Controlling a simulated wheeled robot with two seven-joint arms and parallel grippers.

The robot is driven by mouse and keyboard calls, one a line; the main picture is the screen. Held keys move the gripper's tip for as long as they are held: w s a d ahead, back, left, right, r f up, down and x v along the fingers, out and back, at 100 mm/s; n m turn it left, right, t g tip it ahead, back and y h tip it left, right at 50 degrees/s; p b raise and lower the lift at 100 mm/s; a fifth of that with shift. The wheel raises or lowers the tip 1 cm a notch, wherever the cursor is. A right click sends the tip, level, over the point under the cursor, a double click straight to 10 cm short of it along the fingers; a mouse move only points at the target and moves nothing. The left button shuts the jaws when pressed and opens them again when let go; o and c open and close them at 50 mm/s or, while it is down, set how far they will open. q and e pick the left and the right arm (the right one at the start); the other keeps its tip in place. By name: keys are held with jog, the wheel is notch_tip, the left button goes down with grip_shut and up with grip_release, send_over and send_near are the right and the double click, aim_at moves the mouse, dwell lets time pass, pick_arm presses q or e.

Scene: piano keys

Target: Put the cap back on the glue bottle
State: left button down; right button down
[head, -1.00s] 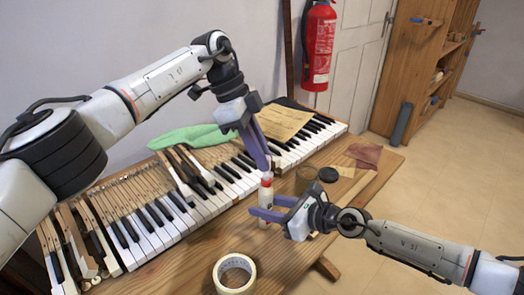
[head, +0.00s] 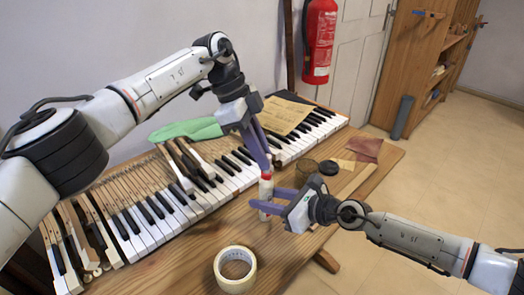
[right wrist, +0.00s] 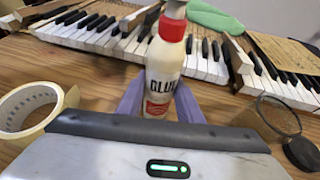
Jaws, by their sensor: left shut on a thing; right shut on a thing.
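The white glue bottle (head: 264,191) stands upright near the table's front edge, its "GLUE" label facing the right wrist camera (right wrist: 162,88). My right gripper (head: 266,206) is shut around its body from the right. The red cap (head: 266,177) is at the bottle's top, in line with it. My left gripper (head: 266,168) reaches down from above, its fingers shut at the cap. In the right wrist view the red cap (right wrist: 172,28) meets the bottle's upper end, with a greyish piece above it cut off by the frame. I cannot tell whether the cap is fully seated.
A tape roll (head: 220,268) lies at the front. Piano keys (head: 150,220) run behind the bottle, with a green cloth (head: 185,130) and a paper sheet (head: 285,113) beyond. A dark round lid (head: 329,167) and a reddish cloth (head: 364,149) lie at the right.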

pick_arm(q)
jog(key=shift+f, duration=0.6)
jog(key=c, duration=1.7)
grip_release()
jog(key=shift+r, duration=0.1)
jog(key=shift+r, duration=2.25)
jog(key=o, duration=0.6)
